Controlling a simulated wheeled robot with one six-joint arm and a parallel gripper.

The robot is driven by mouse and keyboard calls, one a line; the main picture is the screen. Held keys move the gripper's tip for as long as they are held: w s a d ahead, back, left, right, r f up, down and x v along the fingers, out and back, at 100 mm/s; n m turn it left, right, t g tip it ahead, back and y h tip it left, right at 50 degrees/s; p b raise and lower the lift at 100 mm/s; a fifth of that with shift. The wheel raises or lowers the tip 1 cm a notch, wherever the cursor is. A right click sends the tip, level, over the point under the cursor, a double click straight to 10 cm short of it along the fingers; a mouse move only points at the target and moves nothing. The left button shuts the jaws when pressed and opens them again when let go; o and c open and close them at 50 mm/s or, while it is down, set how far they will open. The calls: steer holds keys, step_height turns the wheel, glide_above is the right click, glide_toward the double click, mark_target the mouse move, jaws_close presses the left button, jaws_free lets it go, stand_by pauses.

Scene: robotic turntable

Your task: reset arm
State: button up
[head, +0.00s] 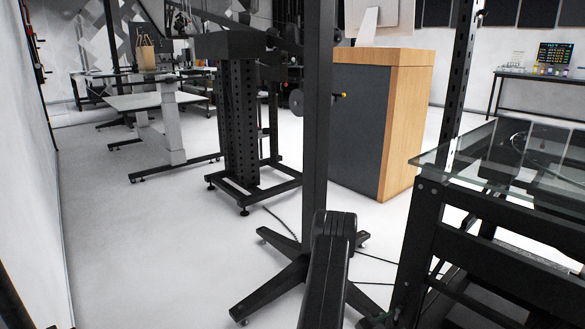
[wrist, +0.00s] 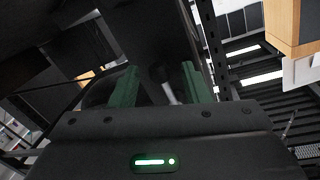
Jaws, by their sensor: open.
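My gripper (wrist: 159,70) shows in the wrist view as two green fingers standing well apart above a dark housing with a lit green indicator. The jaws are open. A dark rounded shape with a paler shaft shows between the fingers; I cannot tell what it is or how far off. Nothing is seen touching the inner finger faces. In the head view I cannot make out the gripper; a black arm-like part rises at the bottom middle.
A glass-topped black frame table (head: 500,165) stands close at right. A wood-and-grey cabinet (head: 405,125) stands behind the middle post (head: 318,130). A black perforated column (head: 238,120) stands left of centre, and a white workbench (head: 150,101) behind it. Open floor lies at left.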

steer(key=f+p+v, duration=0.1)
steer(key=p+v, duration=0.3)
steer(key=v, duration=1)
steer(key=b+x, duration=0.1)
steer(key=x, duration=0.3)
steer(key=b+x, duration=0.1)
steer(key=x, duration=0.4)
steer(key=b+x, duration=0.2)
steer(key=x, duration=0.3)
steer(key=shift+d+r, duration=0.1)
steer(key=shift+r, duration=0.3)
steer(key=shift+s+r+n+p, duration=0.15)
steer(key=shift+r+n+p, duration=0.2)
steer(key=shift+p, duration=0.45)
steer(key=shift+s+d+f+n+p, duration=0.1)
steer(key=shift+s+d+n+p, duration=0.1)
steer(key=shift+n+p, duration=0.35)
steer(key=shift+s+d+f+n+p, duration=0.15)
steer(key=shift+n+p, duration=0.1)
steer(key=shift+n, duration=0.45)
steer(key=shift+r, duration=0.1)
